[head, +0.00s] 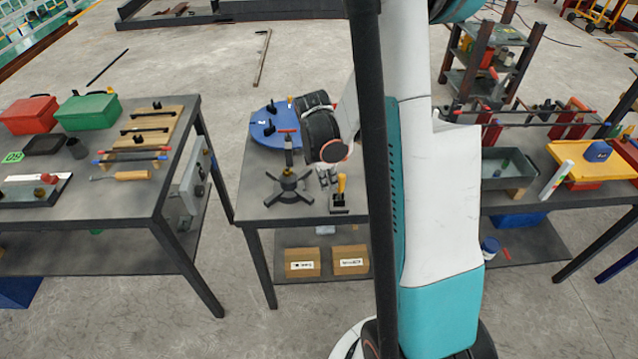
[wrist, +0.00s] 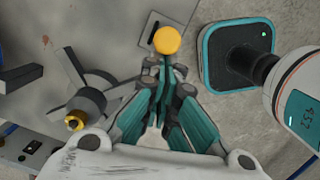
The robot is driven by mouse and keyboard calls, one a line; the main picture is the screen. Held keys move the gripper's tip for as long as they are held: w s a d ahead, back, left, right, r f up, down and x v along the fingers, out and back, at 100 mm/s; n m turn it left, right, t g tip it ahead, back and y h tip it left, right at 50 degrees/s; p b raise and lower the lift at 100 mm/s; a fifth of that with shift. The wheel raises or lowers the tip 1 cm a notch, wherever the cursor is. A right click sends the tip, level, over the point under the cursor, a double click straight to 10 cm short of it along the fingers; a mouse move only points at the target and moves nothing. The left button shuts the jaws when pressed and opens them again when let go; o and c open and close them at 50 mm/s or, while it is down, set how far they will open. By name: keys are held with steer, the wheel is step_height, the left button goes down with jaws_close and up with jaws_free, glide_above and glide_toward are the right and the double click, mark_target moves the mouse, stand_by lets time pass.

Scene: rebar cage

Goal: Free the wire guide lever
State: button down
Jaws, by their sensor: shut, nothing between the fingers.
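A lever with a round yellow knob (wrist: 167,40) shows in the wrist view, just beyond the fingertips. Its dark slotted base plate (wrist: 151,27) lies on the grey table. In the head view the yellow lever (head: 341,183) stands at the right of the middle table, close to my arm. My gripper (wrist: 163,64) is shut and empty, its fingertips just below the knob in the wrist picture. I cannot tell whether they touch the lever. The fingers hide the lower part of the lever.
A dark spoked stand (head: 288,189) is left of the lever; its hub (wrist: 88,103) shows in the wrist view. A blue disc (head: 268,127) lies behind it. Two cardboard boxes (head: 302,262) sit on the shelf below. The left table (head: 132,201) carries tools and boxes.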

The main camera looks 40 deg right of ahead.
mark_target(343, 180)
steer(key=d+y, duration=0.1)
steer(key=s+t+y, duration=0.1)
steer(key=d+t+y, duration=0.1)
steer(key=shift+s+d+r+b, duration=0.25)
steer(key=shift+s+d+b, duration=0.1)
steer(key=shift+s, duration=0.05)
steer(key=shift+s+d, duration=0.2)
steer(key=shift+d, duration=0.1)
steer(key=shift+s+d, duration=0.1)
steer(key=shift+d, duration=0.05)
